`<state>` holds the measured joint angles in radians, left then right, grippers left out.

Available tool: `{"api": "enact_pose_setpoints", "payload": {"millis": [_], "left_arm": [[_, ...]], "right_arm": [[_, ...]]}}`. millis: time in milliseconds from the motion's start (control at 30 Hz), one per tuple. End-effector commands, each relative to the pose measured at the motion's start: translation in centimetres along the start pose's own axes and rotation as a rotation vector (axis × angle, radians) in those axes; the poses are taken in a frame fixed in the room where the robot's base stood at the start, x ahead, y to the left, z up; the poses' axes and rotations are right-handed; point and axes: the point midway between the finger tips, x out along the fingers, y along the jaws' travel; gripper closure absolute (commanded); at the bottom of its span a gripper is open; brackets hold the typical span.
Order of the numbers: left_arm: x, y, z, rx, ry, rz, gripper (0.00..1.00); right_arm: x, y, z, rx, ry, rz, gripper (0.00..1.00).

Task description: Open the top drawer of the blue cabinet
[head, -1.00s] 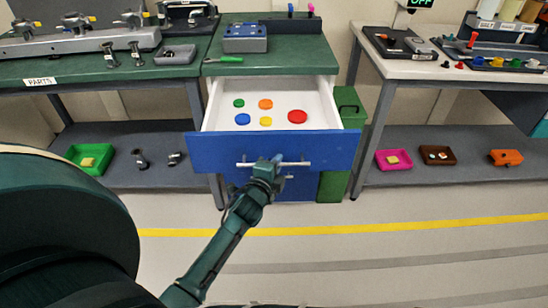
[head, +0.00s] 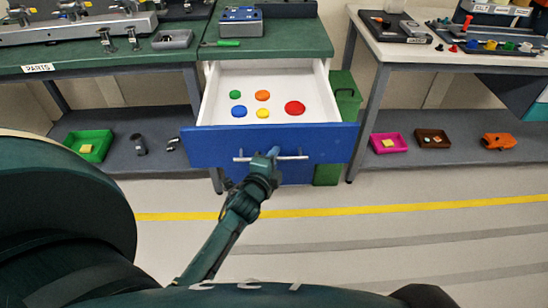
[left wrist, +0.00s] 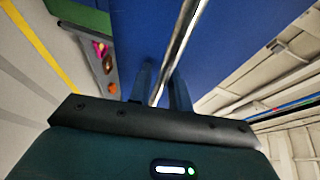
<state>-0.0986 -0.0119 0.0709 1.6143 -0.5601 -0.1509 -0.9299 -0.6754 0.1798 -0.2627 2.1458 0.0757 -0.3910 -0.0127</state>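The blue cabinet's top drawer (head: 270,146) stands pulled out, its white inside showing in the head view. A metal bar handle (head: 295,157) runs across its blue front. My left gripper (head: 272,155) is at the middle of this handle. In the left wrist view the handle (left wrist: 183,35) passes between the two close-set fingers of my left gripper (left wrist: 162,88), which look shut on it. The blue front (left wrist: 240,35) fills the upper middle there. My right gripper does not show.
Several coloured discs, among them a red one (head: 295,108), lie in the drawer. A green bin (head: 345,100) stands right of the cabinet. A white-topped table (head: 420,68) is at right, a parts bench (head: 100,63) at left. The floor in front is clear.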

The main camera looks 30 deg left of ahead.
Motion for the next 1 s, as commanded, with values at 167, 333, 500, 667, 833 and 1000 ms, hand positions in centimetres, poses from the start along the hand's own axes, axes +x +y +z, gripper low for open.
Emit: {"api": "enact_pose_setpoints", "payload": {"millis": [167, 333, 500, 667, 833, 1000], "left_arm": [[0.0, 0.0, 0.0, 0.000, 0.001, -0.001, 0.81], [-0.9, 0.0, 0.0, 0.000, 0.001, 0.000, 0.81], [-4.0, 0.1, 0.0, 0.000, 0.001, 0.002, 0.81], [-7.6, 0.1, 0.0, 0.000, 0.000, 0.003, 0.81], [-10.4, 0.1, 0.0, -0.001, 0.001, 0.002, 0.81], [-11.8, 0.0, 0.0, -0.001, 0.000, 0.000, 0.81]], "right_arm": [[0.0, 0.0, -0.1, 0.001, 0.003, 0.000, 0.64], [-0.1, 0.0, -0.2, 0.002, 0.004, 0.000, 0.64], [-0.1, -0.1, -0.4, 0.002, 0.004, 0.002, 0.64], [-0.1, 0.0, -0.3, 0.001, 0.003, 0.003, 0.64], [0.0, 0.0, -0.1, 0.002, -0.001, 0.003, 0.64], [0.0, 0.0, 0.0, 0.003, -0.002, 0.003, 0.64]]}}
